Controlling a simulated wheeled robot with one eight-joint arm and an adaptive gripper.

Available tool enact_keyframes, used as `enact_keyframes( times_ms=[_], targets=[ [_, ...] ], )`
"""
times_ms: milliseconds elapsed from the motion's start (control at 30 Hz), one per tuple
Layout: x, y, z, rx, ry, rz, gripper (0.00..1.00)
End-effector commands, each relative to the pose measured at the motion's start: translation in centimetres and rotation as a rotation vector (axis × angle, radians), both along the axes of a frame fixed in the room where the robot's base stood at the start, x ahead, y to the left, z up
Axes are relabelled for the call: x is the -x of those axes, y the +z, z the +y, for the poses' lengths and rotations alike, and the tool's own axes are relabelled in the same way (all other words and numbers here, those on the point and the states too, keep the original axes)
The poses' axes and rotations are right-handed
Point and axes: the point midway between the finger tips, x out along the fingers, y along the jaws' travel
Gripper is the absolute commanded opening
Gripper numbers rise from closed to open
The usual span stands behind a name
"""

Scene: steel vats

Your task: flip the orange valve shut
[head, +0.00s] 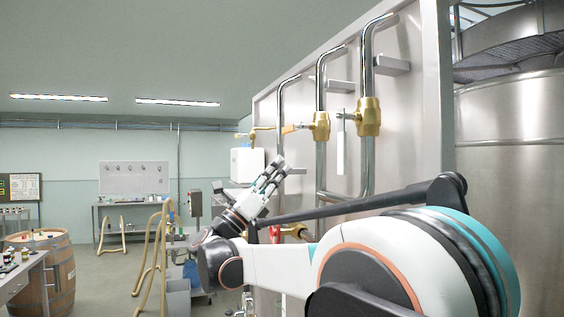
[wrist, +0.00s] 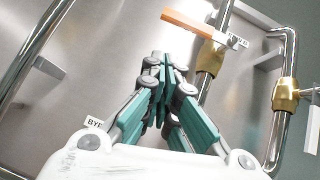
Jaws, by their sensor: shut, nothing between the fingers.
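The orange valve's lever (head: 290,129) sticks out to the left of its brass body (head: 320,127) on a vertical steel pipe. In the wrist view the orange lever (wrist: 195,25) lies across the pipe, above the brass body (wrist: 209,60), with a small white tag at its right end. My gripper (head: 278,168) is below and left of the lever in the head view, pointing up and to the right. In the wrist view its fingertips (wrist: 162,62) are together and empty. They appear below the lever, apart from it.
Right of the orange valve is another brass valve (head: 368,117) with a white lever (head: 341,145) hanging down. A white box (head: 247,164) and a red-handled valve (head: 275,233) are near the panel's left side. A steel vat (head: 515,170) stands at right.

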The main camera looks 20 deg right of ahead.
Motion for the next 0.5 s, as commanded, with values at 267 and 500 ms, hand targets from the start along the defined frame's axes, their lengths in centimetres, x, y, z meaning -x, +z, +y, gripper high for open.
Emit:
enact_keyframes(
  times_ms=[267,500],
  targets=[
    [0.1,-3.9,4.1,0.0,0.002,-0.001,0.0],
    [0.2,-5.3,5.5,0.0,0.0,0.0,0.0]
  ],
)
